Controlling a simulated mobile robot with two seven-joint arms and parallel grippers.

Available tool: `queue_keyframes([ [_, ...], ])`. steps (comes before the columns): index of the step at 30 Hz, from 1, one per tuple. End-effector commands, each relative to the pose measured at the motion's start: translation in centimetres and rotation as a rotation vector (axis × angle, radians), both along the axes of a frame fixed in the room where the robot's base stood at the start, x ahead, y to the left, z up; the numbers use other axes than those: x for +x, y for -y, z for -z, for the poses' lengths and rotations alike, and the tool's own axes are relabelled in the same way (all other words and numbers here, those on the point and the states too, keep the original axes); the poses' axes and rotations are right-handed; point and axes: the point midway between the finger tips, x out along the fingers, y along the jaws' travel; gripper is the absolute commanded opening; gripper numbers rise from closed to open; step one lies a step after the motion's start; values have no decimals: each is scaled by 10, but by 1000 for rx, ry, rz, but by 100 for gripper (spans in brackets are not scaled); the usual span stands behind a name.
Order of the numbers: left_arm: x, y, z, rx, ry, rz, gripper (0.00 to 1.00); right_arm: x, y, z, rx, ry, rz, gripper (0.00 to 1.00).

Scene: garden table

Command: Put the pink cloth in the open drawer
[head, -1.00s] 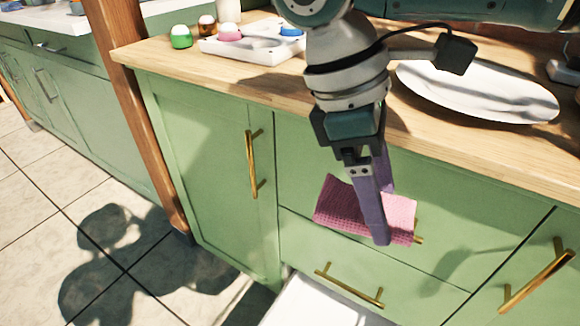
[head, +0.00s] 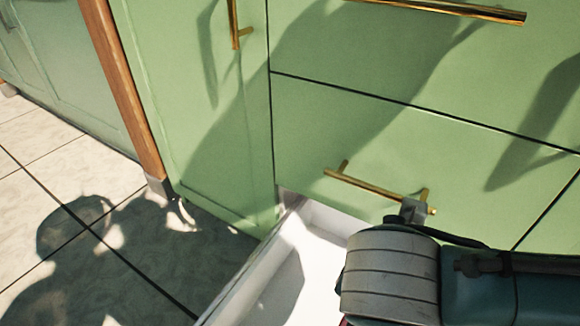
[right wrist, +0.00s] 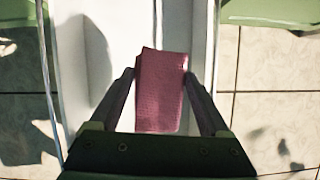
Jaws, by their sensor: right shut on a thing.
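The pink cloth (right wrist: 160,92) is between the fingers of my right gripper (right wrist: 158,74), which is shut on it. In the right wrist view the cloth hangs over the white inside of the open drawer (right wrist: 121,30). In the head view the open drawer (head: 252,276) is low at the bottom middle, partly hidden by my right arm. The right gripper is hidden there, below the arm. I cannot tell how high the cloth is above the drawer floor. My left gripper is not in view.
Green cabinet fronts (head: 350,125) with gold handles rise behind the drawer. One gold handle (head: 375,190) is just above it, close to my right arm. A wooden post (head: 125,90) stands at the left. Tiled floor (head: 75,235) lies left of the drawer.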

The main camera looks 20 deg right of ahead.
Motion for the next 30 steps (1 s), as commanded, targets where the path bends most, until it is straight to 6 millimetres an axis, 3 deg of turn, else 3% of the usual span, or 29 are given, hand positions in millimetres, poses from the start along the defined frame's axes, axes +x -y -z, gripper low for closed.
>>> queue_keyframes([
  [1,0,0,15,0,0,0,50,-3,0,17,3,-1,-27,21],
  [8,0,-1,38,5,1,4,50,-6,0,44,1,0,-90,21],
  [21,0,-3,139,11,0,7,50,-6,0,163,1,-1,-89,21],
  [24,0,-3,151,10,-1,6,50,-6,0,177,1,-1,-89,21],
  [30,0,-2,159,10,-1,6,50,-5,0,186,1,0,-89,21],
])
